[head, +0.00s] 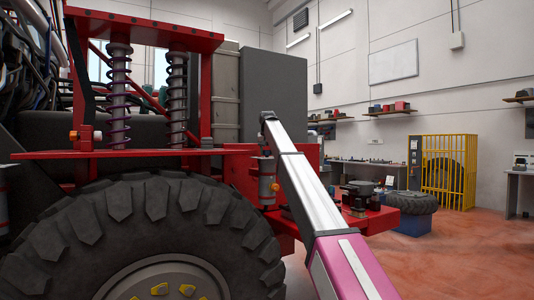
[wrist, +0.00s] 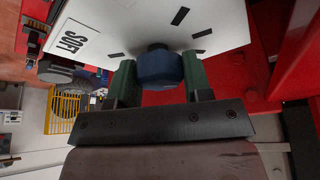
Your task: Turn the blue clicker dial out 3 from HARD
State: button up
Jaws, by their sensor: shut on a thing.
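The blue clicker dial (wrist: 158,68) sits in front of a white plate (wrist: 110,25) in the wrist view. The plate carries black tick marks and the word SOFT at its left; no HARD label is visible. My gripper (wrist: 160,80) has one green finger on each side of the dial and is shut on it. The dial's pointer, if it has one, cannot be made out. In the head view my arm reaches to the red truck frame, and I cannot make out the gripper or the blue dial there.
A large tyre (head: 150,215) fills the lower left of the head view. Red truck frame parts lie close to the gripper at right in the wrist view (wrist: 265,75). A yellow cage (head: 448,170) and open red floor (head: 450,240) are at the right.

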jog(key=m+h, duration=0.1)
jog(key=m, duration=0.3)
jog(key=shift+m+h, duration=0.3)
jog(key=shift+h, duration=0.1)
jog(key=m+g+h, duration=0.1)
jog(key=m, duration=0.3)
jog(key=shift+m+h, duration=0.3)
jog(key=shift+m, duration=0.1)
jog(key=o, duration=0.9)
jog(key=shift+r, duration=0.1)
jog(key=v, duration=1)
jog(key=shift+a+r, duration=0.1)
jog(key=shift+r, duration=0.2)
